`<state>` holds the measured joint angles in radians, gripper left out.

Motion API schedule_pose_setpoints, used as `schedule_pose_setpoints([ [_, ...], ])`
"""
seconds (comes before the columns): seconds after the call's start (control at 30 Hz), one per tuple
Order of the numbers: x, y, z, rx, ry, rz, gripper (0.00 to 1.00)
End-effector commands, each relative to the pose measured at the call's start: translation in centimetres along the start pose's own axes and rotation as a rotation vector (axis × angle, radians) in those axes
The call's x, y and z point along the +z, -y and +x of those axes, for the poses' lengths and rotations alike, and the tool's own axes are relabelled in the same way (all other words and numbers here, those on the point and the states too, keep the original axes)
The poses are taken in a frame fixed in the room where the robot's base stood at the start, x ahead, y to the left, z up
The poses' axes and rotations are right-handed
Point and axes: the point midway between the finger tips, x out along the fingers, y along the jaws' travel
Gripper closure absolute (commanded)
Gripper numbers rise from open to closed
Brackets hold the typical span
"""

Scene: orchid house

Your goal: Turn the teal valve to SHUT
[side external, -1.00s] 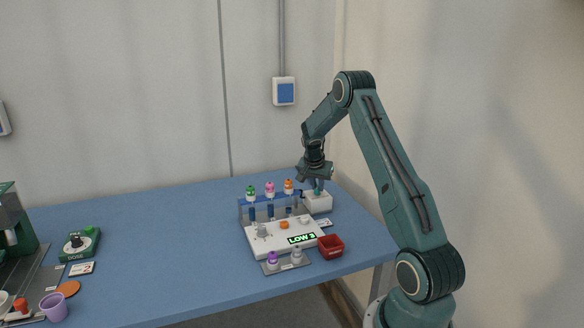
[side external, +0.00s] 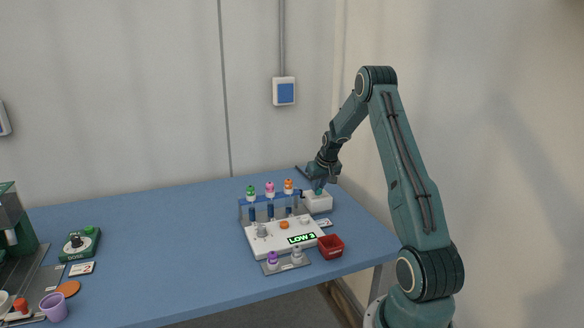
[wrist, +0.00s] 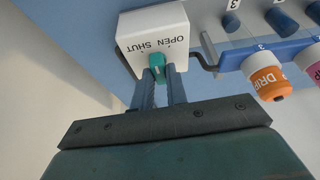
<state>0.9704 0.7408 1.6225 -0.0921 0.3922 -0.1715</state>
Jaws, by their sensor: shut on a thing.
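The teal valve (wrist: 157,62) is a small handle on a white box (wrist: 148,24) marked OPEN and SHUT, with the lettering upside down in the wrist view. My gripper (wrist: 159,82) has its two fingers closed on either side of the handle. I cannot tell which mark the handle points to. In the side view the white box (side external: 318,204) stands at the right end of the tabletop rig, and my gripper (side external: 318,187) reaches down to its top from the upper right, hiding most of the valve.
A rig with a white panel (side external: 262,246), a LOW 3 display (side external: 301,239) and several coloured-top bottles stands left of the valve. A dark pipe (wrist: 206,55) runs from the box. A red tray (side external: 330,246) sits in front. The blue table's (side external: 165,225) middle is clear.

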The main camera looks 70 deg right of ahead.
Motion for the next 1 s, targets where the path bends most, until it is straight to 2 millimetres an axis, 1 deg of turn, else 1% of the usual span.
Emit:
schedule_pose_setpoints([
  [0.6,-0.14,-0.47,0.04,-0.216,0.000,-0.521,1.00],
  [0.8,-0.15,-0.44,0.09,-0.263,0.000,-0.633,1.00],
  [1.0,-0.18,-0.47,0.06,-0.286,0.000,-0.691,1.00],
])
